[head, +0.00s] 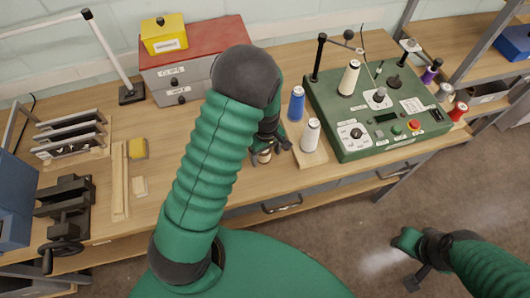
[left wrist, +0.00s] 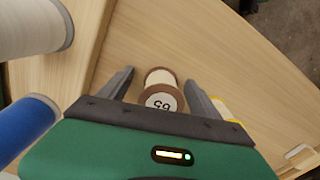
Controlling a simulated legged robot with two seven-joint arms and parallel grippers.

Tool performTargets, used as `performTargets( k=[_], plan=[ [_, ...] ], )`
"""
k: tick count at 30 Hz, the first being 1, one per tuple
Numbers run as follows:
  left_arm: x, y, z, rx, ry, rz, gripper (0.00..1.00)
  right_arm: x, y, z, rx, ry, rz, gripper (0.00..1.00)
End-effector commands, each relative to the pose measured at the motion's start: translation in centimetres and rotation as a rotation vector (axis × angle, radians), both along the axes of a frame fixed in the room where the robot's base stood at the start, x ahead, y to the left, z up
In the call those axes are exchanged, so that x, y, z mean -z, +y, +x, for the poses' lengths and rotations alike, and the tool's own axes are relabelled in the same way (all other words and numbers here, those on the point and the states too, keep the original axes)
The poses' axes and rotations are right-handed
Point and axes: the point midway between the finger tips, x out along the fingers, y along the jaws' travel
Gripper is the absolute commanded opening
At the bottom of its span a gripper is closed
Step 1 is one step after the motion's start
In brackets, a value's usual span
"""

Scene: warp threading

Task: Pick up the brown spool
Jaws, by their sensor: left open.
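The brown spool (left wrist: 161,82) has brown rims, pale thread and a white label with dark marks. In the left wrist view it lies between the two open fingers of my left gripper (left wrist: 159,76), apart from both. In the head view the spool (head: 264,156) shows only in small part on the bench's front area, beneath my left gripper (head: 271,147), which points down over it. My right gripper (head: 418,276) is low at the right, off the bench, and its fingers are unclear.
A white spool (head: 310,134) stands on a wooden board (head: 312,158) just right of my left gripper, with a blue spool (head: 296,103) behind. A green machine (head: 345,142) stands farther right.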

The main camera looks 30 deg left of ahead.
Motion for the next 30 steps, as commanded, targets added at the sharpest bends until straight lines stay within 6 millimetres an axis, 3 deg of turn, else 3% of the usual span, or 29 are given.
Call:
performTargets(
  k=[2, 16, 25, 30],
  plan=[
    [0.0, 0.2, 0.0, -0.002, 0.000, -0.001, 0.69, 0.0, 0.0, 0.0, 0.000, 0.000, 0.000, 0.36],
    [0.0, 0.2, 0.0, -0.002, 0.002, -0.001, 0.07, 0.0, 0.0, 0.0, 0.000, 0.000, 0.000, 0.36],
    [-0.2, 0.2, 0.0, -0.001, 0.001, -0.002, 0.07, 0.1, 0.0, 0.0, 0.000, 0.000, 0.000, 0.36],
    [-1.6, 0.2, 0.1, 0.001, -0.002, -0.001, 0.07, 0.2, 0.0, 0.0, 0.000, 0.000, 0.000, 0.36]
  ],
)
